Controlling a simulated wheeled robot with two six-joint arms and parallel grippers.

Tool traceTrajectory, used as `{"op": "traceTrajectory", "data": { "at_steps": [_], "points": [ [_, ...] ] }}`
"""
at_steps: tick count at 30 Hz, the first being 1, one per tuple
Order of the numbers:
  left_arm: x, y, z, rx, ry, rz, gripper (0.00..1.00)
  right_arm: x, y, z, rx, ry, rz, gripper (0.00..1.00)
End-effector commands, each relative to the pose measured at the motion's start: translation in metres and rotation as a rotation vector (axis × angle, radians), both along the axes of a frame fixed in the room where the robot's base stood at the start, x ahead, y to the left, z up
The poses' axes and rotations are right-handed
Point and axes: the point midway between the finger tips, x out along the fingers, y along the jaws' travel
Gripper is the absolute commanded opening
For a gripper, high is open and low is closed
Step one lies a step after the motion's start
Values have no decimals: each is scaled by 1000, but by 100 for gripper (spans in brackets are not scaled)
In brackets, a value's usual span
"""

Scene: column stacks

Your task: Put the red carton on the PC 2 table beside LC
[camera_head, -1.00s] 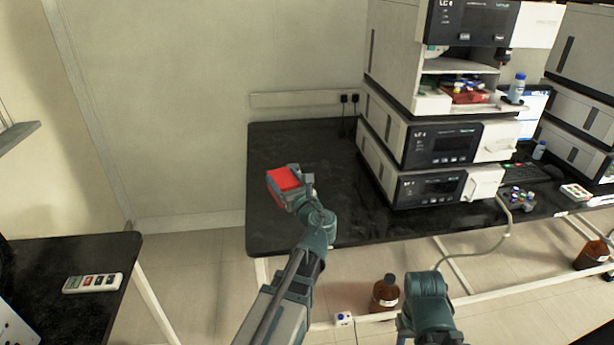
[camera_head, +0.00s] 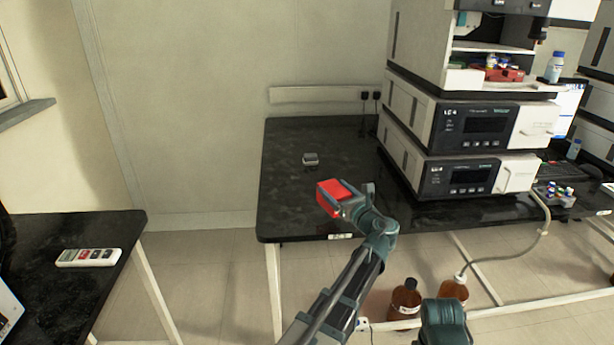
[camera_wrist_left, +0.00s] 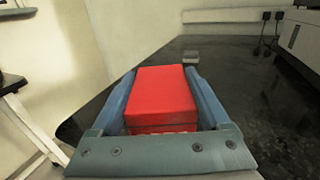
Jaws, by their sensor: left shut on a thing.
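The red carton (camera_head: 337,194) is held between the fingers of my left gripper (camera_head: 345,200), above the front left part of the black table (camera_head: 285,190). In the left wrist view the carton (camera_wrist_left: 160,97) fills the space between the two fingers. I cannot tell exactly how far it is above the tabletop. The LC stack (camera_head: 455,125) of instruments stands on the same table, to the right of the carton. My right arm shows at the bottom of the head view, but its gripper is out of sight.
A small grey object (camera_head: 310,158) lies on the table behind the carton. The tabletop left of the stack is otherwise clear. Brown bottles (camera_head: 405,300) stand below the table. Another black table (camera_head: 60,285) at left bears a white strip-shaped holder (camera_head: 88,257).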

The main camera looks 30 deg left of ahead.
Motion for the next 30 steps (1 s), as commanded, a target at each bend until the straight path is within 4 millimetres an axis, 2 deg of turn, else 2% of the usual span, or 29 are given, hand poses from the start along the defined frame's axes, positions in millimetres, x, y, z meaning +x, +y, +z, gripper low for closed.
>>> {"op": "traceTrajectory", "data": {
  "at_steps": [1, 9, 15, 21, 26, 30],
  "points": [
    [-6, 15, -2, 0, 0, 5, 17, 0, 0, -2, 0, 0, 0, 50],
    [-19, 83, -9, 0, 0, 6, 17, 0, 0, -9, 0, 0, 0, 50],
    [-26, 123, -13, 0, 0, 4, 17, 0, 0, -13, 0, 0, 0, 50],
    [-28, 140, -14, 0, 0, 1, 17, 0, 0, -14, 0, 0, 0, 50],
    [-28, 141, -14, 0, 0, 0, 17, 0, 0, -14, 0, 0, 0, 50],
    [-28, 141, -23, 0, 0, 0, 17, 0, 0, -23, 0, 0, 0, 50]
  ]
}}
